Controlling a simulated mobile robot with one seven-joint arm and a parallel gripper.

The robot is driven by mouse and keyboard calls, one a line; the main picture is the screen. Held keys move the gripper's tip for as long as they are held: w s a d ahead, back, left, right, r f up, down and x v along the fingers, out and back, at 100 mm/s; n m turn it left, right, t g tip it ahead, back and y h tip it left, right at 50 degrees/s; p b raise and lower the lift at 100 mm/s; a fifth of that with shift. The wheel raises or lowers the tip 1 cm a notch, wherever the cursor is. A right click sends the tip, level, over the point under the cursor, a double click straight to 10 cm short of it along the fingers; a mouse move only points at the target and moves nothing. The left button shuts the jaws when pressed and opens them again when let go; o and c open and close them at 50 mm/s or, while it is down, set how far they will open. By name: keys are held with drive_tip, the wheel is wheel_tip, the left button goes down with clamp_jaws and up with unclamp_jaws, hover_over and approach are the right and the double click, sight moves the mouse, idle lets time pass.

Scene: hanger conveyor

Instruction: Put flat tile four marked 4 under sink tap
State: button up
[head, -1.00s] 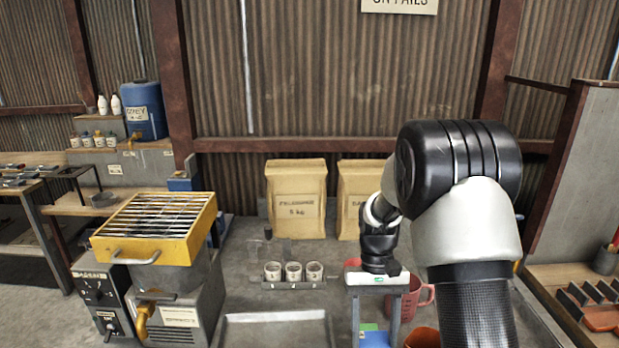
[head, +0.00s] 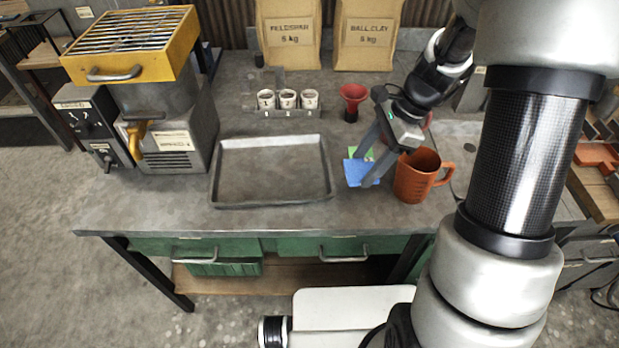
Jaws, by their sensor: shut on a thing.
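Two flat tiles show at my gripper (head: 366,165), one blue (head: 357,172) and one green (head: 368,153), on or just above the workbench right of the tray. My gripper slants down to the left, with its two fingers apart around the tile area and shut on a tile. I cannot tell which tile is held, and no number is readable on either. I cannot make out the sink tap; my arm covers much of the right side of the bench.
An orange mug (head: 412,181) stands close to the right of my gripper. A red funnel-shaped thing (head: 352,97) and a rack with three white cups (head: 288,99) are behind. An empty grey tray (head: 272,201) lies left. A yellow-topped grill (head: 135,45) stands far left.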

sight(354, 199)
drive_tip(key=shift+d+f+m, duration=0.1)
drive_tip(key=shift+f+m, duration=0.35)
drive_tip(key=shift+m, duration=0.05)
wheel_tip(354, 199, down, 9)
drive_tip(key=shift+f+b, duration=0.1)
drive_tip(key=shift+b, duration=0.65)
drive_tip(key=shift+f, duration=0.1)
drive_tip(key=shift+f, duration=0.15)
drive_tip(key=o, duration=1.2)
drive_tip(key=shift+r, duration=0.2)
